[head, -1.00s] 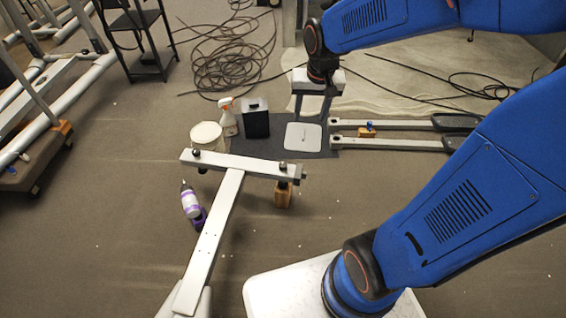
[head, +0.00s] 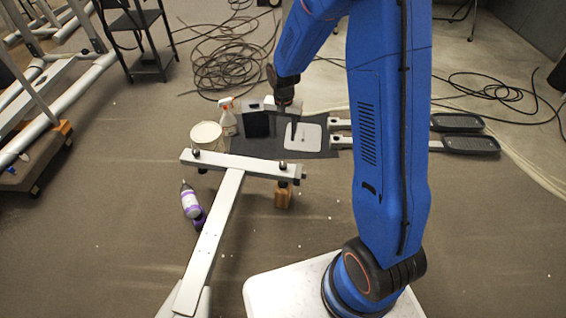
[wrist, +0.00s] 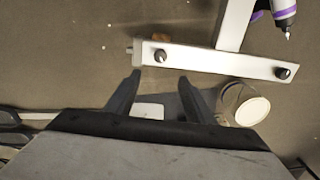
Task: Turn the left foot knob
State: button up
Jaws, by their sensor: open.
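A pale T-shaped frame has a crossbar (head: 240,165) with a dark round knob near each end. The left knob (head: 195,153) is by the white tub in the head view, and shows at the right in the wrist view (wrist: 283,73). The other knob (head: 283,167) is near the crossbar's right end, and in the wrist view (wrist: 160,56) it lies just beyond my fingertips. My gripper (wrist: 160,78) is open and empty. In the head view it is above the dark mat behind the crossbar, apart from both knobs.
A white tub (head: 206,136), a spray bottle (head: 228,118) and a black box (head: 257,122) stand behind the crossbar. A purple-and-white bottle-like tool (head: 190,202) is left of the frame's beam. A wooden block (head: 283,194) is below the crossbar's right end. Pedal arms (head: 460,144) lie at right.

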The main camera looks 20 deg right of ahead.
aim_at(283, 164)
notch_tip(283, 164, down, 18)
jog(key=shift+r, duration=0.1)
dwell(0.7)
jog(key=c, duration=1.1)
